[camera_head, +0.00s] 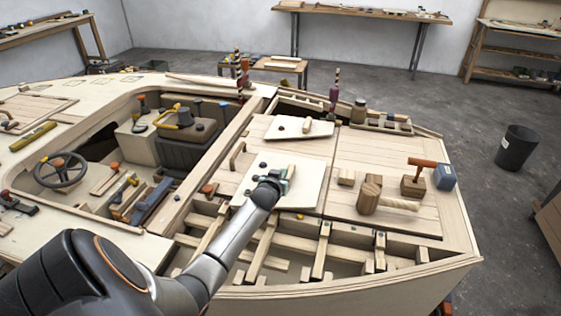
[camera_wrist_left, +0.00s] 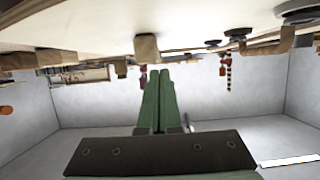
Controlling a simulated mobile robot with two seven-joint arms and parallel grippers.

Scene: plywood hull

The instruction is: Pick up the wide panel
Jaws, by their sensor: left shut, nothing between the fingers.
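A wide pale panel (camera_head: 308,184) lies flat on the planked deck in the middle of the boat, with dark knobs on it. My left gripper (camera_head: 287,174) is over this panel in the head view and hides part of it. Its green fingers (camera_wrist_left: 159,98) are together and empty in the left wrist view, where the picture looks upside down and a pale surface (camera_wrist_left: 130,18) fills the top. I cannot tell whether the fingertips touch the panel. A smaller pale board (camera_head: 285,131) with a wooden grip lies behind it. My right gripper is not in view.
Open slatted framing (camera_head: 285,243) lies in front. A steering wheel (camera_head: 62,170) is at the left. A black bin (camera_head: 516,149) stands on the floor.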

